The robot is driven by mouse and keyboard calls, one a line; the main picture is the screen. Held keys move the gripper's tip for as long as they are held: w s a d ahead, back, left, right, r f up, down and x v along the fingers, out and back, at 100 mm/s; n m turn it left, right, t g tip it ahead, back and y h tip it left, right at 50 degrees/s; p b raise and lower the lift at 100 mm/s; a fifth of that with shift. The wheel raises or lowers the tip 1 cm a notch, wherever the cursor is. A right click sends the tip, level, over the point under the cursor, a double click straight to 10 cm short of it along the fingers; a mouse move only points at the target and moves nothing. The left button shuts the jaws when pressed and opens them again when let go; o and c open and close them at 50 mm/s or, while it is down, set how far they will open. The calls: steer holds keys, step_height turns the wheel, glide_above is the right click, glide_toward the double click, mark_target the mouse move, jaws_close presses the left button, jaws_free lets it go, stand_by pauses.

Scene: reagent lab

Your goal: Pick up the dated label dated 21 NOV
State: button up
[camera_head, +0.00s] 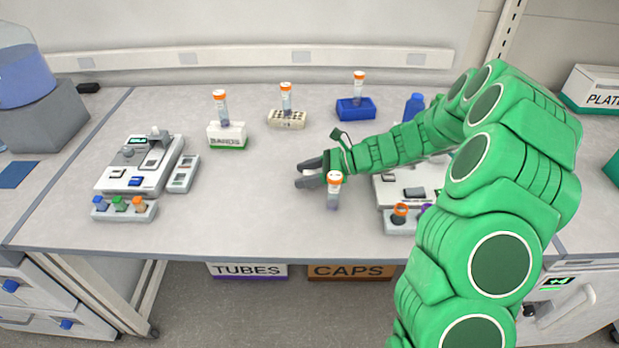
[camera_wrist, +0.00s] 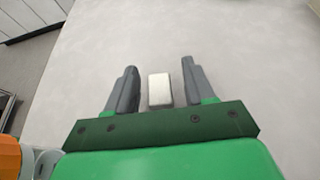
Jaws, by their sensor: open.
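A small white block (camera_wrist: 159,88) lies on the bench between the two fingers of my gripper (camera_wrist: 158,66) in the wrist view. No date shows on its visible face, so I cannot tell whether it is the 21 NOV label. My gripper is open, with a gap between the block and each finger. In the head view, my gripper (camera_head: 302,174) is low over the middle of the bench, and the block is mostly hidden by its fingers.
An orange-capped tube (camera_head: 334,192) stands close beside my gripper; its cap (camera_wrist: 9,156) shows in the wrist view. More capped tubes stand in holders (camera_head: 228,136) at the back. Devices (camera_head: 140,175) sit at left and under my arm. The front middle is clear.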

steer(key=shift+a+f, duration=0.25)
steer(key=shift+a, duration=0.3)
jaws_close()
steer(key=shift+r, duration=0.1)
